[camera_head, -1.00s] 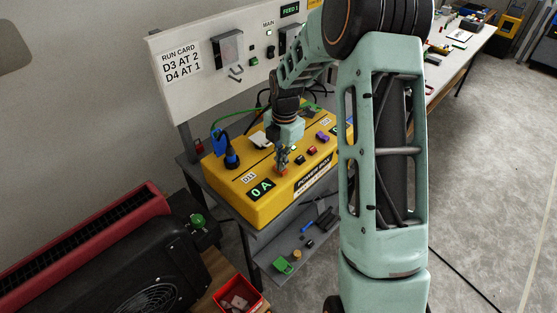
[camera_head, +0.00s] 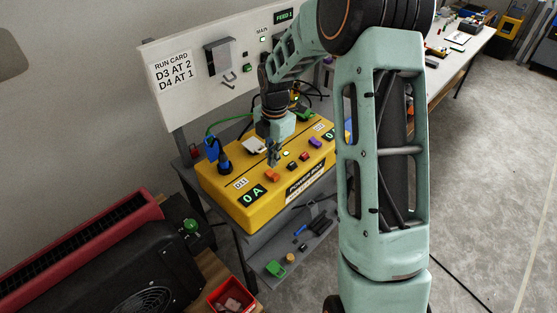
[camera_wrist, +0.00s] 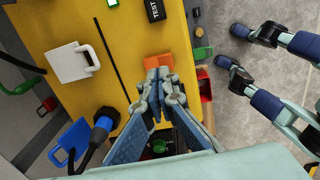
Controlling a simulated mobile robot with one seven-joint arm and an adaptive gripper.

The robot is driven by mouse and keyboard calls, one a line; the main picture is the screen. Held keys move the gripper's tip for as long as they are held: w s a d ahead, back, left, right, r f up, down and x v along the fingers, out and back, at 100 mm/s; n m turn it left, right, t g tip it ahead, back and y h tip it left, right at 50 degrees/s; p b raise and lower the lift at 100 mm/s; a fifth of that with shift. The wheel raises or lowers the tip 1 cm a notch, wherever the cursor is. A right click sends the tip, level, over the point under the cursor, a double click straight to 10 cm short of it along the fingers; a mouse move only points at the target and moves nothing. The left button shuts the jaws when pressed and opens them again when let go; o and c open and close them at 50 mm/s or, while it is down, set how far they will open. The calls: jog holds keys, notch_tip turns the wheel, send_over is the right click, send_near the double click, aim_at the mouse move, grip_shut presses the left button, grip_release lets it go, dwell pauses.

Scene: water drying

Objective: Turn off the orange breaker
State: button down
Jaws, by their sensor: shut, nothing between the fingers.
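The orange breaker (camera_head: 271,177) is a small block on top of the yellow power box (camera_head: 250,213), near its front edge. A green "0 A" display (camera_head: 254,195) is beside it. My gripper (camera_head: 274,162) points down just behind the orange breaker in the head view. In the wrist view, my gripper (camera_wrist: 157,74) has its fingertips together and empty, right at the edge of the orange breaker (camera_wrist: 158,62). The fingertips hide part of the breaker, and I cannot tell whether they touch it or which way it is set.
Black, red (camera_head: 303,157) and purple (camera_head: 316,143) switches run along the same box. A blue plug (camera_head: 224,163) stands at its left end, and a white-grey flap (camera_wrist: 74,62) lies behind. A panel with a run card (camera_head: 173,70) rises behind. A red heater-like unit (camera_head: 90,235) is at left.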

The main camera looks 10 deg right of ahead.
aim_at(272, 173)
notch_tip(272, 173, up, 10)
jog(key=b, duration=0.1)
jog(key=shift+w+a, duration=0.25)
jog(key=shift+w, duration=0.05)
jog(key=shift+f, duration=0.1)
